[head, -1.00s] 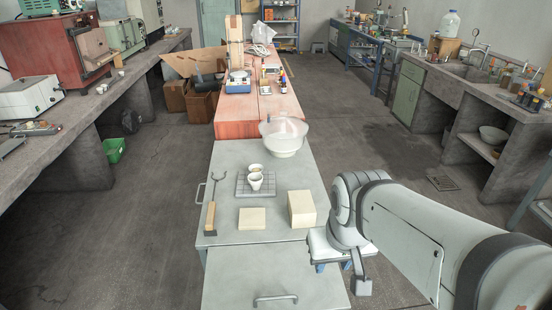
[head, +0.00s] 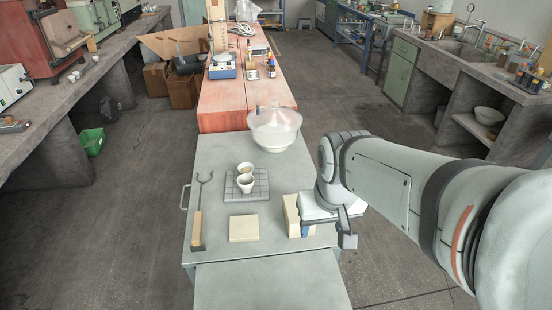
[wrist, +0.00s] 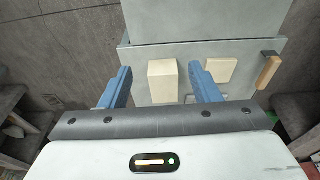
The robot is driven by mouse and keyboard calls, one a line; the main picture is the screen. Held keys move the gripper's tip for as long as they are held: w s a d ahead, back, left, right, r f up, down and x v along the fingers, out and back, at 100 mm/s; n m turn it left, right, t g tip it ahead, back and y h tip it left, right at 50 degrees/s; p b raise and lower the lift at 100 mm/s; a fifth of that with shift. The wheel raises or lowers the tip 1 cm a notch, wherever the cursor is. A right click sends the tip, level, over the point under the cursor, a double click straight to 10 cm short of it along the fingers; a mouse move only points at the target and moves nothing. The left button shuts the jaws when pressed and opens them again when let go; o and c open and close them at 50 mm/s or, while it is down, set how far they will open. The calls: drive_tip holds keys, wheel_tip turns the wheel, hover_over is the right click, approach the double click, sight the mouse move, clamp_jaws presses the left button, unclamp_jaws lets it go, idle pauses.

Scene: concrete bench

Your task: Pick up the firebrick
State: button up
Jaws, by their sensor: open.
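The firebrick, a cream block (head: 290,212), stands near the right front of the grey bench top, partly hidden behind my gripper (head: 305,229) in the head view. In the wrist view the firebrick (wrist: 163,82) appears between the two blue fingers of my gripper (wrist: 160,70). The fingers are apart and nothing is held. Whether they touch the block or how far above it they are cannot be told. A flatter cream slab (head: 243,228) lies to its left; it also shows in the wrist view (wrist: 221,70).
A fork with a wooden handle (head: 197,230) lies at the bench's left edge. A clear bowl (head: 274,130) sits at the back. The grey bench (head: 215,155) has bare room at the back left.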

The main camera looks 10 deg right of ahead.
drive_tip(key=o, duration=0.6)
drive_tip(key=w+f+g, duration=0.1)
drive_tip(key=w+f, duration=0.3)
drive_tip(key=w, duration=0.7)
drive_tip(key=shift+w+d+f+g, duration=0.25)
drive_tip(key=shift+w+d+g, duration=0.05)
drive_tip(key=shift+o, duration=1)
drive_tip(key=shift+g, duration=0.4)
drive_tip(key=w+f, duration=0.6)
drive_tip(key=shift+w+d+f, duration=0.1)
drive_tip(key=shift+w+d, duration=0.05)
drive_tip(key=shift+w, duration=0.25)
drive_tip(key=shift+w+a+f, duration=0.1)
drive_tip(key=shift+a+f, duration=0.05)
drive_tip(key=shift+f, duration=1.1)
drive_tip(key=shift+w+a+f, duration=0.1)
drive_tip(key=shift+f, duration=1.2)
drive_tip(key=shift+w+a+f, duration=0.1)
drive_tip(key=shift+a+f, duration=0.05)
drive_tip(key=shift+f, duration=1.1)
